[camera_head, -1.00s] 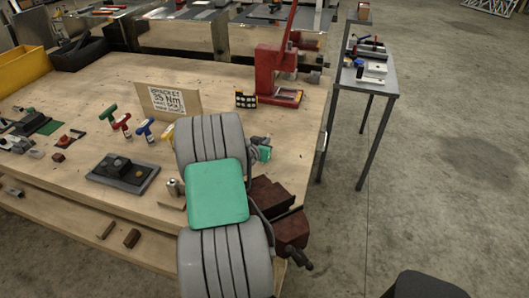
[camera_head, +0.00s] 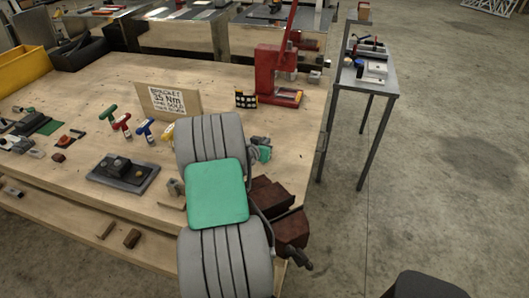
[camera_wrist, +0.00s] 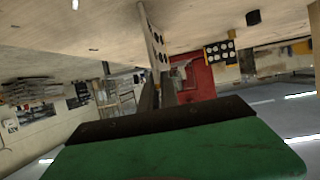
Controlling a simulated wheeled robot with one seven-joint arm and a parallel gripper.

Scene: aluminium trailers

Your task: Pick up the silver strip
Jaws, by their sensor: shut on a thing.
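In the wrist view, my gripper (camera_wrist: 158,88) has its two grey fingers close together on a narrow pale strip with dark holes, the silver strip (camera_wrist: 153,36). The strip sticks out past the fingertips toward the top of that picture, against the pale wooden surface. Whether it touches the surface is unclear. In the head view my grey and green arm covers the gripper. A small grey and tan piece (camera_head: 172,194) shows at the arm's left edge; I cannot tell what it is.
The wooden bench (camera_head: 90,190) holds a dark block fixture (camera_head: 123,172), several coloured T-handles (camera_head: 122,124), a lettered sign (camera_head: 168,100), a dotted panel (camera_head: 246,99) and a red press (camera_head: 275,75). Dark red blocks (camera_head: 272,197) lie right of my arm. A grey side table (camera_head: 366,78) stands beyond.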

